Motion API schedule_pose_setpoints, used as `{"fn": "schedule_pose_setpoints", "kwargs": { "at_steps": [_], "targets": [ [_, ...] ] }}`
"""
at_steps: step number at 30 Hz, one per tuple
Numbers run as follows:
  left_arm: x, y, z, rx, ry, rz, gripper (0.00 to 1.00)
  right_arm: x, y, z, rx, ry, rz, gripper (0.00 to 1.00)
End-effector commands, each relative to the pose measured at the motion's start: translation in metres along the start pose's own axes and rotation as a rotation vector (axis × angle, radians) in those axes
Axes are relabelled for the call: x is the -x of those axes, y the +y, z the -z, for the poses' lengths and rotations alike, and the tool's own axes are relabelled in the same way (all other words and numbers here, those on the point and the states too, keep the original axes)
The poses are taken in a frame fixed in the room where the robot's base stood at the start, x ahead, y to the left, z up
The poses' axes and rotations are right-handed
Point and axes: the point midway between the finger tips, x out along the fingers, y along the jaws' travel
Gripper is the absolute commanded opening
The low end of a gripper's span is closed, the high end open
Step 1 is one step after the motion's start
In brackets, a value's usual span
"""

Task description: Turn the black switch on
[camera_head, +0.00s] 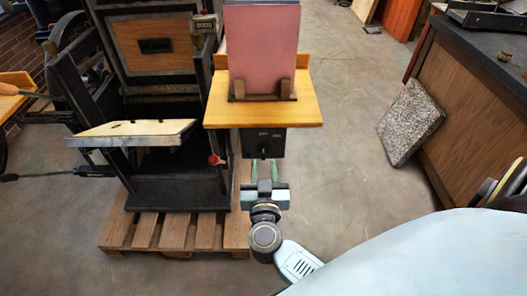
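A black switch box (263,143) hangs at the front below a wooden shelf. It has small pale labels near its top, and a small dark switch lever (264,152) shows low on its front. I cannot tell the lever's position. My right gripper (264,169) is just in front of and below the box. Its two greenish fingers are apart, one on each side below the lever, with nothing seen between them. I cannot tell whether they touch the switch. My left gripper is not in view.
The wooden shelf (300,112) carries an upright reddish panel (261,40). A dark press (170,190) stands on a pallet (145,232) to the left. A speckled slab (411,122) leans against a counter (470,105) at right. The floor between is clear.

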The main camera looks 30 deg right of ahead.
Motion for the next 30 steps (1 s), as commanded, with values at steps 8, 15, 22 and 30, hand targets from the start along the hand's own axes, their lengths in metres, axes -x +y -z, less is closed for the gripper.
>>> {"fn": "schedule_pose_setpoints", "kwargs": {
  "at_steps": [8,15,22,30],
  "targets": [
    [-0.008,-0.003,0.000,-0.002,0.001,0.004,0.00,-0.051,0.000,-0.001,0.003,0.002,0.001,0.33],
    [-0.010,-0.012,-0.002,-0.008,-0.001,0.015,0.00,-0.067,0.000,-0.001,0.002,-0.001,0.002,0.33],
    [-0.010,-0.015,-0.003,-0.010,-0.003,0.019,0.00,-0.067,0.000,-0.001,0.002,-0.001,0.002,0.33],
    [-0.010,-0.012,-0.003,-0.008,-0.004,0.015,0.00,-0.067,0.000,-0.001,0.002,-0.001,0.002,0.01]
  ]
}}
